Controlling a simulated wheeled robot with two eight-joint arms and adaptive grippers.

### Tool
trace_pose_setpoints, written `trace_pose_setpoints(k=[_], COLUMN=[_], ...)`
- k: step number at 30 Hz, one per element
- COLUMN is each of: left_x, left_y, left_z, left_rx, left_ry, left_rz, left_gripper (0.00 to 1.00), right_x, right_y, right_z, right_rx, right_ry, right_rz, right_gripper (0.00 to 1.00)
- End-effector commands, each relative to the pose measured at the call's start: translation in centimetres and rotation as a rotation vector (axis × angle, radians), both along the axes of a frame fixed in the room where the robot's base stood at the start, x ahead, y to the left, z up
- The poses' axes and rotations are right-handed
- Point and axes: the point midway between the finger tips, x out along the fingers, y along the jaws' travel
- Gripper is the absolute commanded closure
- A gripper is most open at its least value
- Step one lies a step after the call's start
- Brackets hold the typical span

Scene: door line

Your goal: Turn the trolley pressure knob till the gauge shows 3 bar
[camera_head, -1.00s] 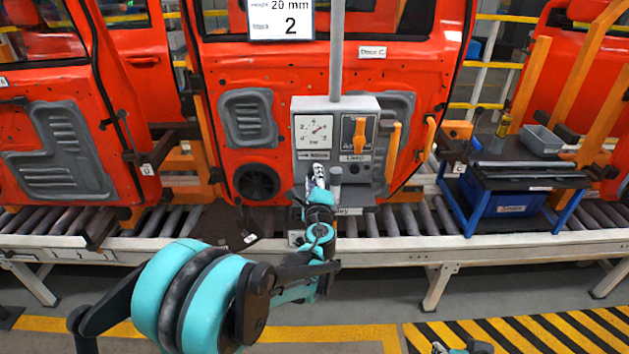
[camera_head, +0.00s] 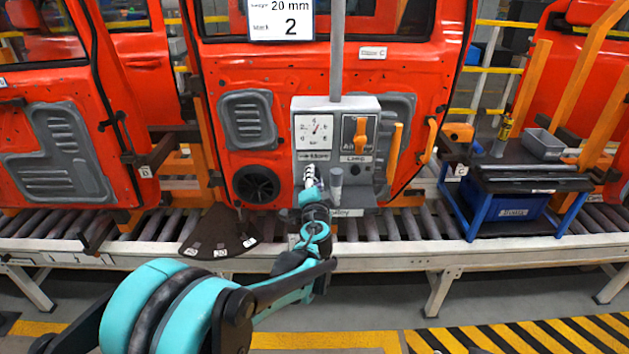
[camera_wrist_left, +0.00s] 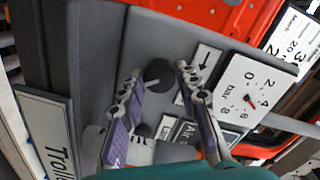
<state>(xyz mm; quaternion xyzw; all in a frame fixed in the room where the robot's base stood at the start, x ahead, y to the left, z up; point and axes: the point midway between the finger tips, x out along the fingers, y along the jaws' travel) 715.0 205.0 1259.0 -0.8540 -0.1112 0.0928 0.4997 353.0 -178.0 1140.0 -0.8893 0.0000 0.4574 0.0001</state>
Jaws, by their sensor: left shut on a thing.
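The grey trolley panel (camera_head: 385,104) stands in front of the red door. Its white square gauge (camera_head: 314,131) has a red needle pointing up and slightly right in the head view. The gauge (camera_wrist_left: 249,97) also shows in the left wrist view, tilted; the exact reading is too small to tell. My left gripper (camera_head: 310,170) is at the panel below the gauge. In the left wrist view its fingers (camera_wrist_left: 159,75) lie on both sides of the dark round pressure knob (camera_wrist_left: 158,72), shut on it. The gripper hides the knob in the head view. My right gripper is not in view.
An orange lever (camera_head: 360,135) sits right of the gauge. A grey post (camera_head: 337,180) stands close to the right of my left gripper. The roller conveyor (camera_head: 400,226) runs below. A dark fan-shaped piece (camera_head: 219,228) is at lower left, and a blue-framed cart (camera_head: 470,212) at right.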

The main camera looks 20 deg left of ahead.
Motion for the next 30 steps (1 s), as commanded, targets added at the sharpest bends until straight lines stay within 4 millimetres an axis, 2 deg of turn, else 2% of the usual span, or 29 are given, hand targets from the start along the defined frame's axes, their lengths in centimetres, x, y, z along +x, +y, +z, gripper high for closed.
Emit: trace_pose_setpoints(k=[15,30], left_x=[-0.1,-0.11], left_y=[0.09,0.05], left_z=[-0.17,-0.16], left_rx=[-0.384,-0.497], left_ry=[-0.109,-0.142], left_rz=[0.001,0.0], left_gripper=[0.97,0.97], right_x=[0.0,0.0], right_y=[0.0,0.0], right_z=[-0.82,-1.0], right_rx=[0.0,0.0], right_ry=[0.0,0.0], right_rz=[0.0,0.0], right_gripper=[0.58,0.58])
